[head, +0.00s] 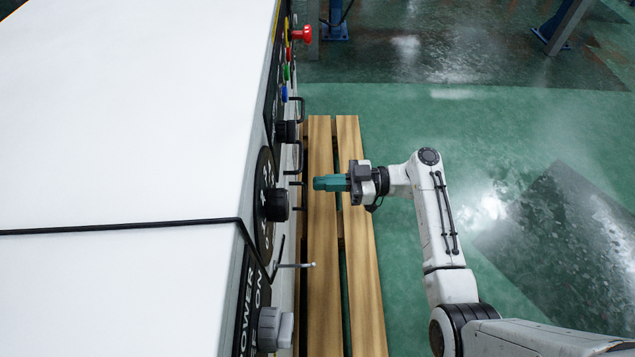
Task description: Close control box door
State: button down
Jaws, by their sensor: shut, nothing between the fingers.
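The white control box (130,110) fills the left of the head view, seen mostly from above. A black seam crosses its top. Its front panel faces right and shows at a steep slant, so I cannot tell which part is the door or how far it stands open. A thin metal lever (295,265) and black handles (297,157) stick out from the front. My gripper (318,183) points left at the panel with its teal fingers shut and empty. It appears a short gap to the right of the panel, above the wooden slats.
A black knob (277,205), a grey knob (272,328) and a red button (301,34) jut from the panel. Wooden slats (362,270) lie along the box. Blue-footed posts (556,38) stand at the back.

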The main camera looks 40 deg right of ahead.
jog(key=p+v, duration=0.1)
jog(key=v, duration=0.7)
jog(key=shift+s, duration=0.2)
jog(key=shift+d, duration=0.1)
jog(key=s+a+f+m+g+h, duration=0.5)
jog(key=s+a+f+g, duration=0.1)
jog(key=s+a+f, duration=0.35)
jog(key=s+d+r+m+g+h, duration=0.1)
jog(key=s+d+r+m+h, duration=0.15)
jog(key=s+h, duration=0.3)
jog(key=s+d+r+m+g+h, duration=0.1)
jog(key=s+r+m+g+h, duration=0.15)
jog(key=s+m+h, duration=0.35)
notch_tip(320, 180, up, 36)
jog(key=s+n+y+p, duration=0.1)
jog(key=p, duration=3.4)
jog(key=shift+s+n+t+p, duration=0.15)
jog(key=shift+n+t+p, duration=0.2)
jog(key=shift+t+p, duration=0.1)
